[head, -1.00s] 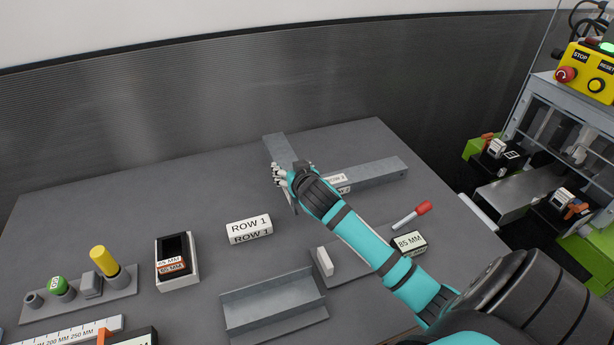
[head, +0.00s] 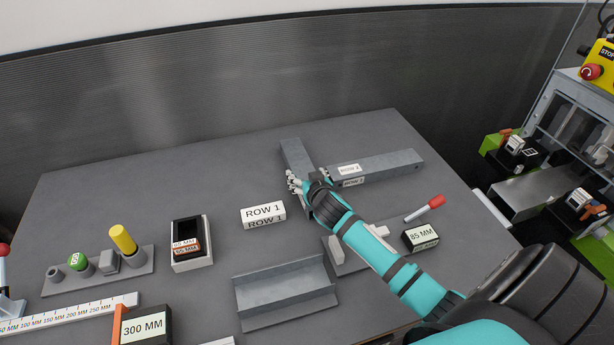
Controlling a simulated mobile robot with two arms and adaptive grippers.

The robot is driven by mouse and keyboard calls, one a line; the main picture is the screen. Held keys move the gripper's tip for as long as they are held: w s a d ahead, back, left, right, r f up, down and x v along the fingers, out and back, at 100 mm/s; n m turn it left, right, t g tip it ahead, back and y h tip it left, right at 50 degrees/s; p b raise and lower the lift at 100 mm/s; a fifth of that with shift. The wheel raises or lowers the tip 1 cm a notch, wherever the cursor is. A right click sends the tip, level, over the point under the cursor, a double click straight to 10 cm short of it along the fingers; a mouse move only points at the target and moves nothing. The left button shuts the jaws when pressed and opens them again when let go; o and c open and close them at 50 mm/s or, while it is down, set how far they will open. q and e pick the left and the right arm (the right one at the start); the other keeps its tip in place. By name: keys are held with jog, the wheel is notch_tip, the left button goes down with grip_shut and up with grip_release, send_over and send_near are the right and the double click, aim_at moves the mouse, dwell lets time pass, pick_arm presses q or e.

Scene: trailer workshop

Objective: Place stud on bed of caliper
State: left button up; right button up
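A grey metal bar (head: 293,150), which looks like the stud, lies front to back at the middle of the table. My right gripper (head: 295,184) is at its near part; its fingers are small and partly hidden by the wrist, so I cannot tell whether they grip the bar. A caliper-like fixture with a red-tipped lever (head: 436,202), a black 85 MM block (head: 421,236) and a grey base (head: 347,266) stands at the front right, partly behind my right arm. My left gripper is not in view.
Another long bar (head: 385,162) lies right of the gripper by a ROW 2 label. The back left table is clear.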

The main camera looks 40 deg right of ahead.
jog(key=shift+o, duration=0.9)
